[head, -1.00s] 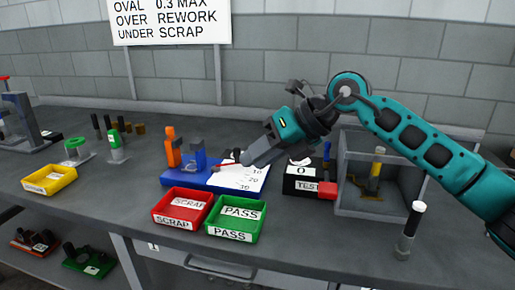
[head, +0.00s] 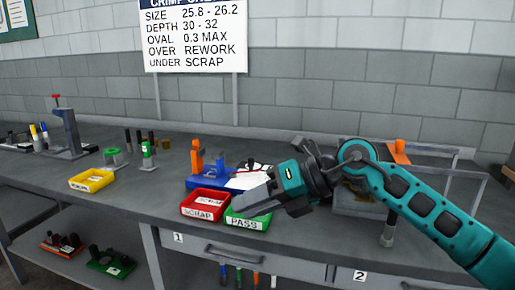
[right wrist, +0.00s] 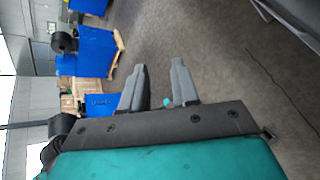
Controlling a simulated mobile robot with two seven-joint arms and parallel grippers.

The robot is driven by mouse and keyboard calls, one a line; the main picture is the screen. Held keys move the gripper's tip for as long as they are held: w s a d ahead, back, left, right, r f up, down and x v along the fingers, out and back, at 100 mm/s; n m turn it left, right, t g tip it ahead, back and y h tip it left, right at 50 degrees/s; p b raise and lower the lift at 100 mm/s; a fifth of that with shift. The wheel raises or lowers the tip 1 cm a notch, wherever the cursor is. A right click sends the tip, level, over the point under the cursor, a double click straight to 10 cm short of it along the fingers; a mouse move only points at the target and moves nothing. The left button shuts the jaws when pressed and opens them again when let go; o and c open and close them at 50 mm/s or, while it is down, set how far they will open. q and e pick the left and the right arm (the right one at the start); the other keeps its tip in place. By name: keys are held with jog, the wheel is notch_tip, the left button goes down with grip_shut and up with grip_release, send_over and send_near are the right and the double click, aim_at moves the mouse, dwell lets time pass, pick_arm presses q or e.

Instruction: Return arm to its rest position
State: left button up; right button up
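My right arm, teal and black, comes in from the right in the head view. Its gripper (head: 250,204) is in front of the green PASS tray (head: 247,224) and hides part of it. In the right wrist view the two grey fingers (right wrist: 160,88) stand apart with nothing held between them, and the floor shows beyond. My left gripper is not in view.
On the grey bench are a red SCRAP tray (head: 205,205), a blue measuring fixture (head: 203,181), a yellow tray (head: 92,181), and a press (head: 70,135). A clear-sided box (head: 357,205) is partly behind my arm. Drawers are below the bench front.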

jog(key=s+a+m+y, duration=0.3)
jog(key=y, duration=0.2)
jog(key=s+d+f+m+t+h+p, duration=0.1)
jog(key=s+d+f+m+t+h, duration=0.1)
jog(key=d+f+m+t+h, duration=0.55)
jog(key=s+d+f+m+t+h, duration=0.15)
jog(key=d+f+m, duration=0.25)
jog(key=f+m, duration=0.75)
jog(key=s+d+f+m+t+h+p, duration=0.1)
jog(key=s+d+f+m+t+h, duration=0.35)
jog(key=m, duration=0.85)
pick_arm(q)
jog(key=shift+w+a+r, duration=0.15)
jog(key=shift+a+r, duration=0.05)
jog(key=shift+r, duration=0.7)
pick_arm(e)
jog(key=s+d+f+m+g+h, duration=0.1)
jog(key=s+d+f+m+g, duration=0.3)
jog(key=s+f, duration=0.4)
notch_tip(320, 180, down, 3)
jog(key=shift+s+d+r+h, duration=0.2)
jog(key=shift+s+d+h, duration=0.15)
jog(key=shift+d, duration=0.4)
jog(key=shift+c, duration=0.2)
